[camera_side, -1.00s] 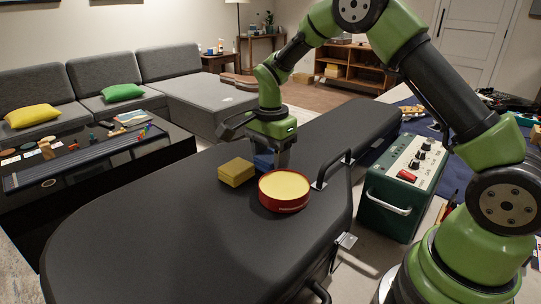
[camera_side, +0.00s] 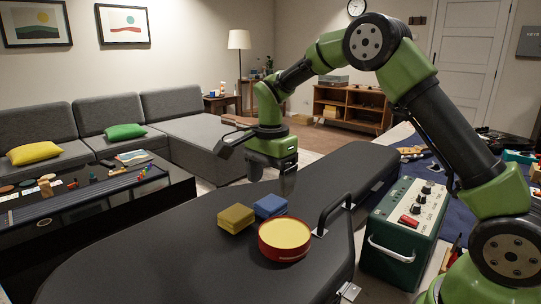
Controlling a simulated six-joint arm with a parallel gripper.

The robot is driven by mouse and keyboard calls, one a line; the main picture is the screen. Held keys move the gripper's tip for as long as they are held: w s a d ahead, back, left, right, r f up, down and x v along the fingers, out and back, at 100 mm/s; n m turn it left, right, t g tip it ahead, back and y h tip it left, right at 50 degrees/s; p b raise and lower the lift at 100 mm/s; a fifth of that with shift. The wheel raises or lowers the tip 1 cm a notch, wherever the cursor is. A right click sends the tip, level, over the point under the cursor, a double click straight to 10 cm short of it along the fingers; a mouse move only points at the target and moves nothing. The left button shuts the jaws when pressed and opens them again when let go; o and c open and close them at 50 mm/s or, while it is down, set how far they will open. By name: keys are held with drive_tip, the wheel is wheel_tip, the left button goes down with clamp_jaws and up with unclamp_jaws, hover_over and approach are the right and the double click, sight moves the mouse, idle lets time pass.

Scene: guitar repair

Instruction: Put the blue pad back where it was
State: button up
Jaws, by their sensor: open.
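The blue pad (camera_side: 270,206) lies on the dark guitar case (camera_side: 150,262). It sits just behind and to the right of the yellow pad (camera_side: 236,218) and behind the round red tin (camera_side: 285,240) with the yellow top. My gripper (camera_side: 287,190) is above and slightly right of the blue pad, apart from it. It is open, and nothing shows between its fingers. The fingertips are dark against the case, so their exact gap is hard to see.
The case's upright handle (camera_side: 334,205) stands right of the tin. A green amplifier (camera_side: 403,230) with knobs is beside the case. A low dark table (camera_side: 95,205) with small items stands at the left, before a grey sofa (camera_side: 165,125). The case's left part is clear.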

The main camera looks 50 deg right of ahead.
sight(270, 202)
drive_tip(key=s+a+r+n+t+y, duration=0.1)
drive_tip(key=s+a+r+n+t, duration=0.1)
drive_tip(key=s+r+n, duration=0.35)
drive_tip(key=s+a+r+n+t, duration=0.2)
drive_tip(key=s+r, duration=0.4)
drive_tip(key=r, duration=0.3)
drive_tip(key=s+a+f+n+t+y, duration=0.1)
drive_tip(key=s+a+f+n+t, duration=0.1)
drive_tip(key=s+n, duration=0.4)
drive_tip(key=s+t, duration=0.1)
drive_tip(key=s, duration=0.4)
